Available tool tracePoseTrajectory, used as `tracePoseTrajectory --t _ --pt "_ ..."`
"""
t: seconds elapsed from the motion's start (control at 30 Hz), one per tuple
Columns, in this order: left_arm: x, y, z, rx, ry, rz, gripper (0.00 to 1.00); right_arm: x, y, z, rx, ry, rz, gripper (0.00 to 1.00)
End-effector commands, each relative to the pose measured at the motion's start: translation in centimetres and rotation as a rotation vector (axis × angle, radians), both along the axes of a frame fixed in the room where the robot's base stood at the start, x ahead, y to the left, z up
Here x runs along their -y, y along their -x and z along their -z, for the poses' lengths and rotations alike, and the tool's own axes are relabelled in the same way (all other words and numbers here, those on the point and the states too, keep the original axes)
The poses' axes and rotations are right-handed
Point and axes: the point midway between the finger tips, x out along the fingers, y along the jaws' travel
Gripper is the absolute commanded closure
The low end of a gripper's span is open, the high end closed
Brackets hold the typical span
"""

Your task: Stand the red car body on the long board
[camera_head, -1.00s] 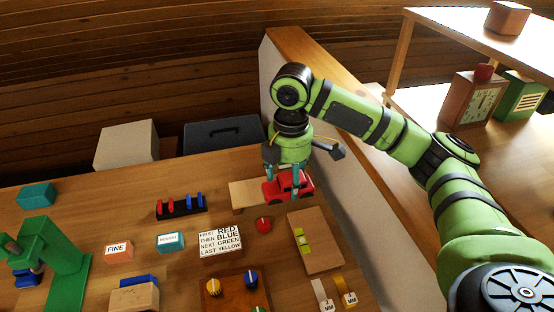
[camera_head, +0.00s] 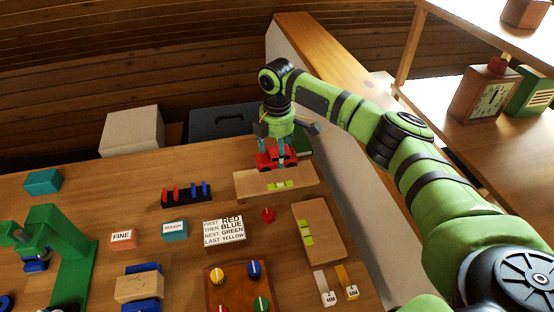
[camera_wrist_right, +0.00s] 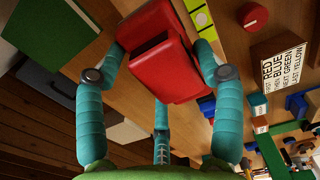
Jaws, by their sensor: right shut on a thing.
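The red car body (camera_head: 270,160) is between the fingers of my right gripper (camera_head: 274,150), which is shut on it. In the head view it looks roughly level, at the back edge of the long board (camera_head: 246,187). I cannot tell whether it touches the board or hangs just above it. The board has a yellow-green piece (camera_head: 280,185) on its top. In the right wrist view the car body (camera_wrist_right: 165,65) fills the space between the teal fingers (camera_wrist_right: 160,50), and it hides part of the wood below. My left gripper is out of view.
A second board (camera_head: 322,235) with yellow-green squares lies to the front right. A red knob (camera_head: 267,214), a word sign (camera_head: 224,231) and a rack of red and blue pegs (camera_head: 187,193) are nearby. A pale wall (camera_head: 335,170) borders the bench on the right.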

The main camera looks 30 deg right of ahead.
Motion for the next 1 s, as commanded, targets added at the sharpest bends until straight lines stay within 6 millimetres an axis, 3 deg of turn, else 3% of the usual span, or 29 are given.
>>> tracePoseTrajectory --t 0.37,0.77,0.8,0.83,1.0 --pt "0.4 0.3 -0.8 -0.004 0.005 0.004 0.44 0.0 -0.1 3.9 -0.001 0.001 0.0 0.66" --pt "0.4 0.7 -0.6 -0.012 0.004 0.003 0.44 0.0 -0.1 4.5 -0.001 0.001 0.0 0.66" --pt "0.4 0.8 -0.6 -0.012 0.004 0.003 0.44 0.0 -0.1 4.4 -0.001 0.001 -0.001 0.16" --pt "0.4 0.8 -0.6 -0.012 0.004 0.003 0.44 0.0 -0.1 4.4 -0.001 0.001 -0.001 0.08" --pt "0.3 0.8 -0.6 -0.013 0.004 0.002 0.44 0.0 -0.1 4.4 -0.001 0.001 -0.001 0.08"
